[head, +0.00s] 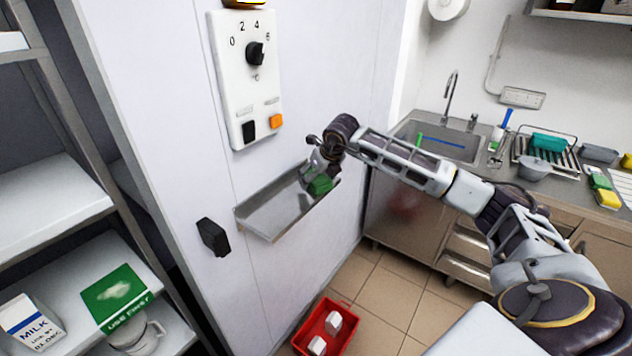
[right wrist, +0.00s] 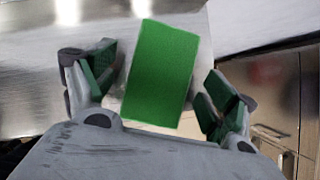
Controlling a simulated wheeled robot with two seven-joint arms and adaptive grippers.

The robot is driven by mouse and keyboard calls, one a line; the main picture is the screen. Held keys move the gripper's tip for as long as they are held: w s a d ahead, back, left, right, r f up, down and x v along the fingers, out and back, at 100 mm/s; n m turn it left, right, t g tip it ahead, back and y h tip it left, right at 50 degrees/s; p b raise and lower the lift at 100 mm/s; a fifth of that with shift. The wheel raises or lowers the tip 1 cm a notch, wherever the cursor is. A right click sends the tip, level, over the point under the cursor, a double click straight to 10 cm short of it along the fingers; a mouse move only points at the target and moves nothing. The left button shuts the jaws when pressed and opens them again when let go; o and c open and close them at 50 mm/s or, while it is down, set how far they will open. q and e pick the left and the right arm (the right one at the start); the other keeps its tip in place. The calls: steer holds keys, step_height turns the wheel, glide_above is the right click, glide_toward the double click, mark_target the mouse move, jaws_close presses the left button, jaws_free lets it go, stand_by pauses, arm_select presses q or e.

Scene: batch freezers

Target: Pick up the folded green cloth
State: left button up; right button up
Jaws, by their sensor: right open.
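The folded green cloth (head: 320,185) lies at the right end of a metal tray-like shelf (head: 262,218) fixed to the white freezer door. In the right wrist view the cloth (right wrist: 162,72) is a flat green block, slightly tilted, between the two fingers. My right gripper (head: 316,172) is at the cloth. In the right wrist view the right gripper (right wrist: 158,90) is open, with green finger pads on either side and a gap between each pad and the cloth. My left gripper is not in view.
A control panel (head: 248,80) with a black dial is above the shelf, and a black handle (head: 213,237) sticks out at its left. A red crate (head: 309,328) with white items stands on the floor. A sink counter (head: 480,165) is at right, shelves at left.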

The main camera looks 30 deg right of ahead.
steer(key=c, duration=1)
steer(key=shift+c, duration=0.9)
steer(key=shift+r+p, duration=0.3)
steer(key=shift+p, duration=0.1)
step_height(320, 180, up, 8)
steer(key=shift+b, duration=0.5)
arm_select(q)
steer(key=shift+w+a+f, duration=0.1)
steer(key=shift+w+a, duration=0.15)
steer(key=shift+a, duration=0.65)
arm_select(e)
steer(key=shift+r, duration=1)
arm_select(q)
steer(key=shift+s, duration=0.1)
arm_select(e)
steer(key=shift+f, duration=0.1)
